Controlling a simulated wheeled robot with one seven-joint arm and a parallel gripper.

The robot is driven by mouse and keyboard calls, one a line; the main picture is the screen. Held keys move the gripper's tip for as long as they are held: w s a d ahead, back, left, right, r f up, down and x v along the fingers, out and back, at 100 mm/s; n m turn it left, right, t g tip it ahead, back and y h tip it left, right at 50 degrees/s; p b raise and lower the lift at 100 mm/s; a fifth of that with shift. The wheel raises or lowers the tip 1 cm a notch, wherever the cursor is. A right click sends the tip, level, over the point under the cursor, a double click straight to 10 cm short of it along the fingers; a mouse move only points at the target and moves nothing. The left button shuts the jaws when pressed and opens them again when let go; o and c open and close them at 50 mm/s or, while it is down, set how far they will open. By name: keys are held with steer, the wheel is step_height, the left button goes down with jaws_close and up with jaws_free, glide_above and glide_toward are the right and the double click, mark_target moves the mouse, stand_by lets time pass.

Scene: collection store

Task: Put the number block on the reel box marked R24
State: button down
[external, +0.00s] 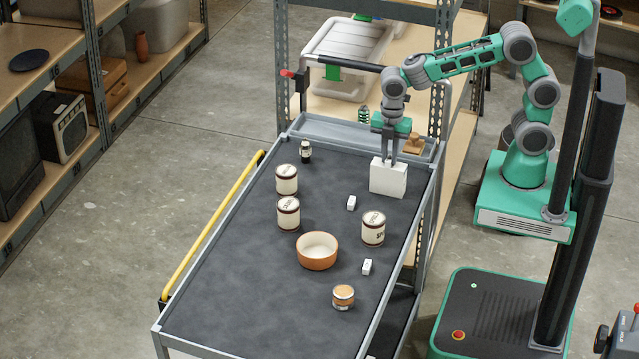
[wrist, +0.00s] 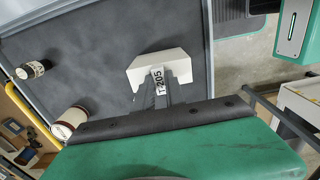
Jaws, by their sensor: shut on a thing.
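My gripper (external: 391,158) points down at the top of a white box (external: 388,180) standing upright at the far right of the dark cart top (external: 240,260). In the wrist view, my gripper's fingers (wrist: 158,96) are shut on a small white block (wrist: 157,80) with dark characters that look like 205. The block is over the top of the white box (wrist: 172,62); I cannot tell whether they touch. No R24 marking is readable on the box. Two other small white blocks, a farther one (external: 351,202) and a nearer one (external: 367,267), lie on the cart.
Several cream tins stand on the cart, one of them (external: 373,229) just in front of the box. An orange bowl (external: 317,252), a small jar (external: 343,297) and a dark bottle (external: 305,152) stand there too. A grey tray (external: 330,130) lies behind. The left front of the cart is clear.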

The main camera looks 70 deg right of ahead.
mark_target(390, 158)
steer(key=c, duration=1.4)
jaws_free()
step_height(390, 158, up, 12)
steer(key=s+d+f+m+t, duration=0.1)
steer(key=s+d+f+m, duration=0.1)
steer(key=m, duration=0.4)
steer(key=s+d+f+m+t, duration=0.1)
steer(key=s+d+f+m, duration=0.1)
steer(key=s+d+m, duration=0.3)
steer(key=s+d+f+m+t, duration=0.1)
steer(key=s+d+f+m, duration=0.2)
steer(key=s+d+m, duration=0.1)
steer(key=shift+s+d+f+m, duration=0.1)
steer(key=shift+d+m, duration=0.8)
steer(key=shift+m, duration=0.5)
